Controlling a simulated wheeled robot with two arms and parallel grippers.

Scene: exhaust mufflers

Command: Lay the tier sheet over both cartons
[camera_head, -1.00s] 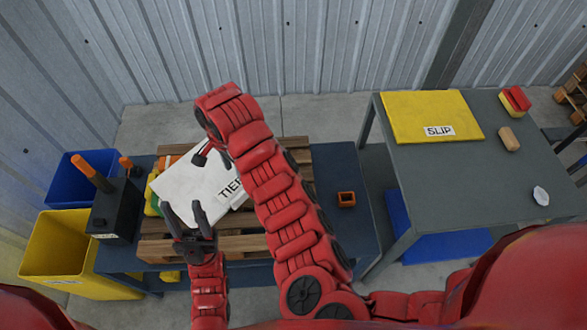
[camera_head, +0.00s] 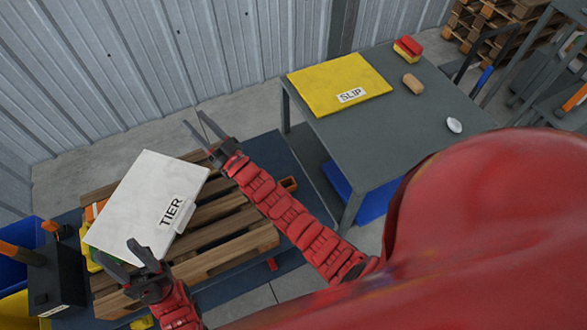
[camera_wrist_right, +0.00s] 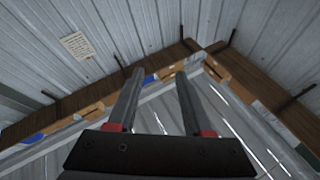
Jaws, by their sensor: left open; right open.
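The white tier sheet (camera_head: 150,200), with a TIER label, lies slightly tilted above the wooden pallet (camera_head: 215,215) in the head view. Orange and yellow-green parts show under its left edge; the cartons cannot be made out, so I cannot tell how far it covers them. My left gripper (camera_head: 117,255) is open at the sheet's near edge; whether it touches is unclear. My right gripper (camera_head: 193,119) is open and empty, beyond the pallet's far right corner, apart from the sheet. Its open fingers also show in the right wrist view (camera_wrist_right: 160,76).
A grey table (camera_head: 395,125) at right holds a yellow slip sheet (camera_head: 335,82), a red-yellow block (camera_head: 408,48), a tan block (camera_head: 413,83) and a white piece (camera_head: 454,125). A black box (camera_head: 52,280) stands at left.

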